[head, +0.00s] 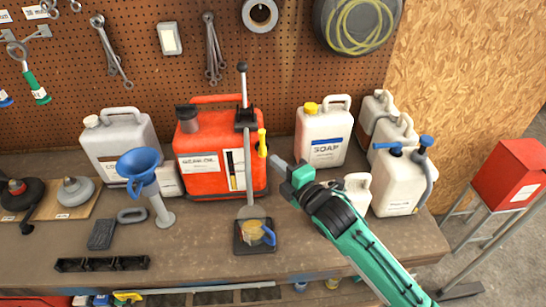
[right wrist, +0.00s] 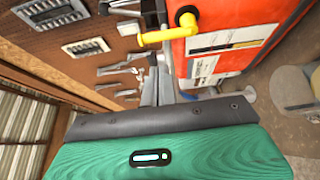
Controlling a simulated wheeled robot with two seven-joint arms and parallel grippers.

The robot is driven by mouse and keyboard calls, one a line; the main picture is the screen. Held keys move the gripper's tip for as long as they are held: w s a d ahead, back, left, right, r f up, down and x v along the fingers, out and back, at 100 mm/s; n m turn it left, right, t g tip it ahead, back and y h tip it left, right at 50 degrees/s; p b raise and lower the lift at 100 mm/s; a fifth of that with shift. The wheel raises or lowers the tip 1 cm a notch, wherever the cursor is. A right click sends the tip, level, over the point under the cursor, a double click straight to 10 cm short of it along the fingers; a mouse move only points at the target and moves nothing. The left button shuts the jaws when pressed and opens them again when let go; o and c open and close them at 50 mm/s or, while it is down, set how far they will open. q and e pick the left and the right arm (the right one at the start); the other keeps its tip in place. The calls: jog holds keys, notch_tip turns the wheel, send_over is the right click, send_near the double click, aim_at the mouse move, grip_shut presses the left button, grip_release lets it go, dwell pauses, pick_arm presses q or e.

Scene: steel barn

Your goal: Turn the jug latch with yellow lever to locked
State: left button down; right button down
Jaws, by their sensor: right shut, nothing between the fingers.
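The red gear oil jug (head: 190,150) stands upright on the workbench. Its latch has a yellow lever (head: 262,143) on the jug's right side, and the lever looks about upright. In the right wrist view the yellow lever (right wrist: 165,35) reaches across beside the red jug wall (right wrist: 245,28), just beyond the fingers. My right gripper (head: 276,162) is shut and empty, a little right of and below the lever. Its fingers (right wrist: 157,85) seem apart from the lever. I cannot read any lock marking. My left gripper is not in view.
A white soap jug (head: 325,140) stands close right of the red jug, and further white jugs (head: 400,182) stand at right. A blue funnel (head: 140,165) is at left. A small cup (head: 253,232) sits on a dark pad in front. A pegboard (head: 290,60) stands behind.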

aim_at(262, 142)
jog(key=p+x, duration=0.3)
jog(key=x, duration=0.5)
jog(key=shift+w, duration=0.25)
jog(key=shift+a, duration=0.1)
jog(key=shift+m+t+b, duration=0.3)
jog(key=shift+b, duration=0.05)
